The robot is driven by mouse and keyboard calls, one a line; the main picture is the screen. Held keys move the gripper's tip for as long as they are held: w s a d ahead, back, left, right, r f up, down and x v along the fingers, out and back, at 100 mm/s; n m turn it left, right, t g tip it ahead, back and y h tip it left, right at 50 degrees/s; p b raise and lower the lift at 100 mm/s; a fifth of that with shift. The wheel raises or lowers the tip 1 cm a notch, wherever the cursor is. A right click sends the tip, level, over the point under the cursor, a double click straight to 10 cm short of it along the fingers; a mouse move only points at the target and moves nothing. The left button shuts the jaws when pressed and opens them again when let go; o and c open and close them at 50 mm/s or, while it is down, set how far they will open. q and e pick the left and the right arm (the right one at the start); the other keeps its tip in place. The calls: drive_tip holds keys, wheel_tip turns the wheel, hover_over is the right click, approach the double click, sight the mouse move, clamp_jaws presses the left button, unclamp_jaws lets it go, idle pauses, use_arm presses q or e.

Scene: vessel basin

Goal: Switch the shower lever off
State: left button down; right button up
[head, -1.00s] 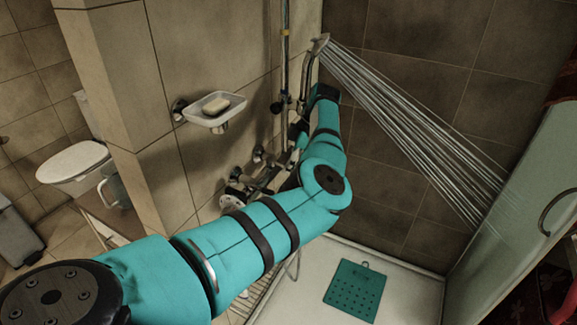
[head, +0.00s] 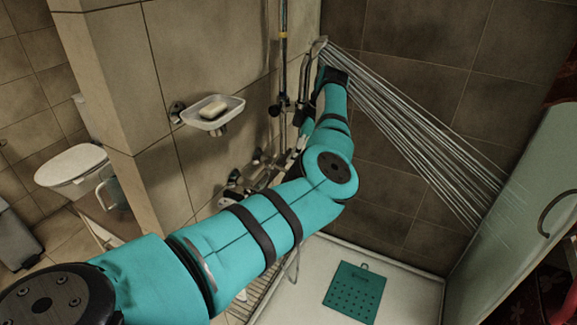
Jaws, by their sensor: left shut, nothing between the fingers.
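The shower mixer (head: 262,178) is on the tiled wall, left of my left forearm. My arm hides part of it, and I cannot make out the lever clearly. Water (head: 415,130) streams from the shower head (head: 318,46) down to the right. My left arm reaches in from the lower left, and its wrist bends back toward the wall. My left gripper (head: 293,157) is shut and empty, pointing down near the right end of the mixer. I cannot tell whether it touches the mixer. My right gripper is out of view.
A soap dish (head: 213,119) with soap (head: 213,109) juts from the wall above the mixer. A vertical shower rail (head: 284,55) stands behind the gripper. A teal mat (head: 354,291) lies on the shower tray (head: 405,295). A glass panel (head: 520,205) bounds the right side.

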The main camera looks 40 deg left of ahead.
use_arm(q)
drive_tip(key=v, duration=0.7)
drive_tip(key=shift+s, duration=0.3)
drive_tip(key=shift+r, duration=0.1)
